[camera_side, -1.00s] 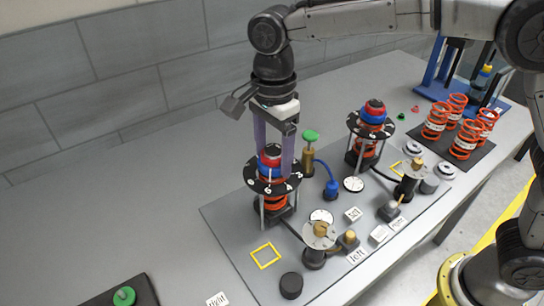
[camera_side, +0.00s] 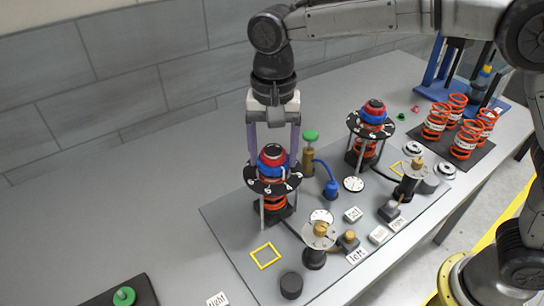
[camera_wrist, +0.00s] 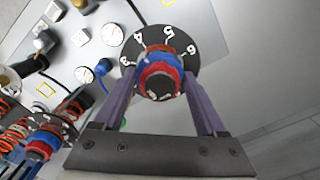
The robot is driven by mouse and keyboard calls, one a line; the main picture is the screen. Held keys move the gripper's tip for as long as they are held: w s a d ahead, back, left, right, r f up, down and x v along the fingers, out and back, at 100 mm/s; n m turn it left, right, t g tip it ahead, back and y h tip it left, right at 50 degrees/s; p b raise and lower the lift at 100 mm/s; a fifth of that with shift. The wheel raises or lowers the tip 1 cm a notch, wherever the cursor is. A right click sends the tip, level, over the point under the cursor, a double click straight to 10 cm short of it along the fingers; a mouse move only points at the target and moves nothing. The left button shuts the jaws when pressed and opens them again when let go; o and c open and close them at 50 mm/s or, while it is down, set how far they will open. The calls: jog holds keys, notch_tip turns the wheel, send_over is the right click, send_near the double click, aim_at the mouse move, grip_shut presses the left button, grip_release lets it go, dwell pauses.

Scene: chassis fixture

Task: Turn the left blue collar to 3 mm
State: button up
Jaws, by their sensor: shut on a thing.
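The left blue collar (camera_side: 271,169) sits on the left upright spring unit, with red parts above and below it. A black ring with white numerals (camera_side: 263,186) surrounds it. In the wrist view the collar (camera_wrist: 161,60) is in the centre, and the numerals 3, 4, 5 and 6 show on the black ring (camera_wrist: 184,48). My gripper (camera_side: 271,164) points down with its purple fingers on opposite sides of the collar, shut on it. The fingers also flank it in the wrist view (camera_wrist: 160,78). Any pointer against the numerals is too small to read.
A similar right spring unit with a blue collar (camera_side: 373,117) stands behind to the right. A green-topped brass valve (camera_side: 309,152) and blue fitting (camera_side: 331,187) stand close beside the left unit. Gauges and posts (camera_side: 319,234) are in front. The table on the left is mostly clear.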

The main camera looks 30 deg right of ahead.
jog(key=n, duration=0.4)
jog(key=shift+n, duration=2)
jog(key=o, duration=1.3)
jog(key=shift+r, duration=3.55)
